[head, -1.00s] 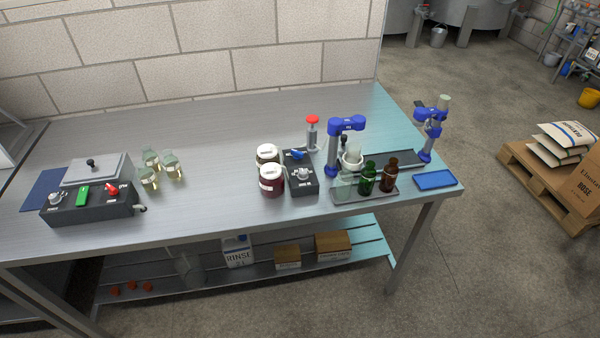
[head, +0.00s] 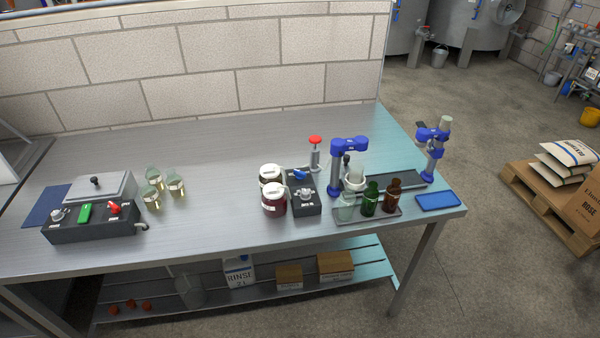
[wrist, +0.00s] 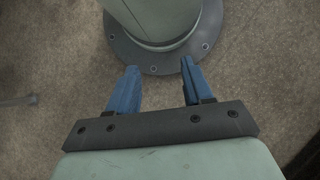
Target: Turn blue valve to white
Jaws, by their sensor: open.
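The blue valve handle (head: 299,174) sits on top of a dark box (head: 305,203) on the steel table, toward the right. A grey-white knob (head: 305,193) is on the same box, nearer its front. The lettering on the box is too small to read. My gripper (wrist: 158,88) shows only in the wrist view, with two blue fingers apart and nothing between them. It hangs over the floor beside my round base, away from the table. My gripper is not visible in the head view.
Two jars of dark red liquid (head: 274,200) stand close left of the box. A red-topped device (head: 315,153) is behind it. A blue stand (head: 348,160) and a tray with bottles (head: 370,200) are close right.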

